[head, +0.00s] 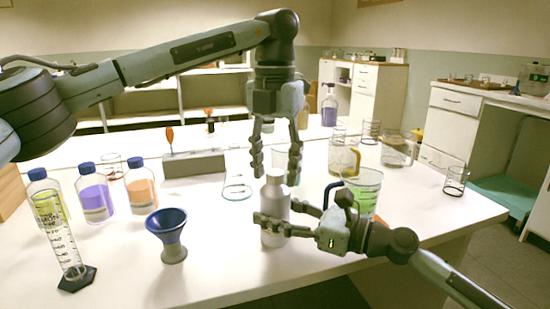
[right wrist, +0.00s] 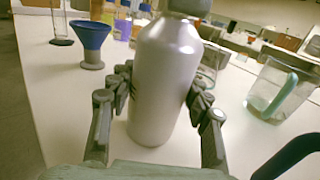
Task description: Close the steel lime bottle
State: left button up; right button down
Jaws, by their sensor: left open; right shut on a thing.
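The steel bottle (head: 275,194) stands upright near the middle of the table. In the right wrist view the bottle (right wrist: 163,85) fills the centre, with a darker grey cap-like top (right wrist: 190,6) cut by the upper edge. My right gripper (head: 276,213) is shut on the bottle's body from the right side, one finger on either side. My left gripper (head: 274,171) points down above the bottle, open, its fingertips on both sides of the grey top (head: 275,175). I cannot tell whether that top is seated or loose, nor whether the left fingertips touch it.
A blue funnel (head: 167,230) and a measuring cylinder (head: 65,245) stand at the left front. Blue-capped bottles with purple (head: 95,197) and orange (head: 140,190) liquid stand behind. A blue-handled jug (head: 365,190) is close on the right.

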pick_arm(q)
jog(key=shift+c, duration=0.4)
grip_shut()
jog(key=shift+o, duration=1.1)
grip_release()
notch_tip(320, 180, up, 12)
